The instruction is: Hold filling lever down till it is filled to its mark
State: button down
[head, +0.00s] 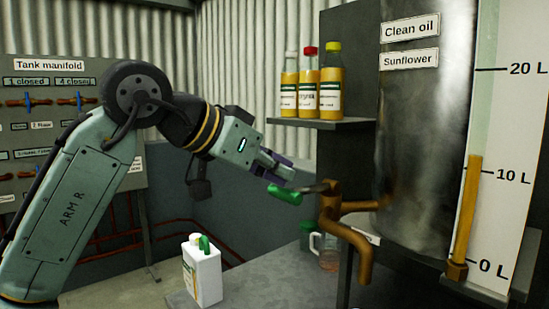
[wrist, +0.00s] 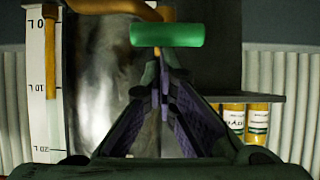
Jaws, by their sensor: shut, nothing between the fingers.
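The filling lever has a green handle (head: 284,193) on a short metal arm at the brass tap (head: 331,207) of the clean oil tank (head: 424,130). The handle sits slightly lower than its pivot. My gripper (head: 285,169) is shut and empty, just above the handle in the head view; I cannot tell whether it touches. In the wrist view, the green handle (wrist: 167,34) lies crosswise beyond my shut fingertips (wrist: 160,78). The sight gauge (head: 467,205) shows amber oil a little above 10 L. The spout (head: 366,265) shows no visible stream; what stands beneath it is out of view.
A white canister (head: 203,268) stands on the bench (head: 262,275). A shelf (head: 318,124) of oil bottles is behind my gripper. A tank manifold panel (head: 50,82) is at left.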

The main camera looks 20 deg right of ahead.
notch_tip(320, 180, down, 7)
jog(key=a+t+h+b, duration=0.1)
jog(key=h+b, duration=0.4)
jog(key=b, duration=0.5)
jog(key=shift+s+t, duration=0.15)
jog(key=shift+t, duration=0.25)
dwell(6.3)
